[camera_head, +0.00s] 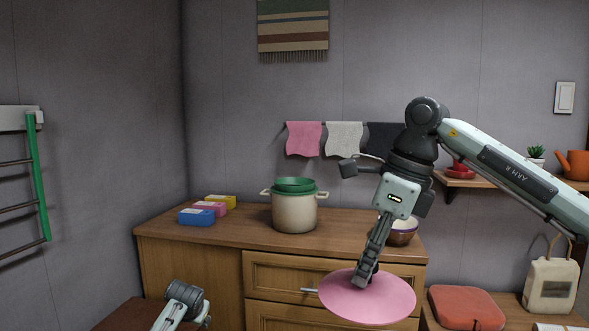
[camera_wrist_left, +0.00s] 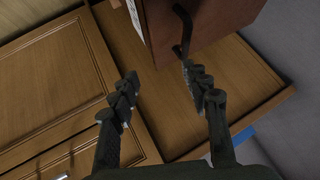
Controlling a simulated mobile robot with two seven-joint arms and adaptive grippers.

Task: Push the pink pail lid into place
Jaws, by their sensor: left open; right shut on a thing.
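The pink lid (camera_head: 392,303), a flat round disc, hangs in front of the cabinet's drawers in the head view. My right gripper (camera_head: 364,279) points down and is shut on the lid near the middle of its upper face. No pail that I can identify with certainty shows in either view. My left gripper (camera_wrist_left: 165,88) is open in the left wrist view, with nothing between its fingers. A reddish-brown box-like thing (camera_wrist_left: 205,25) with a dark handle stands just beyond its fingertips.
The wooden cabinet top (camera_head: 240,238) bears a cream pot (camera_head: 294,215) with a green bowl (camera_head: 295,184), small coloured boxes (camera_head: 197,217) and a bowl (camera_head: 405,238). The cabinet's front left top is clear.

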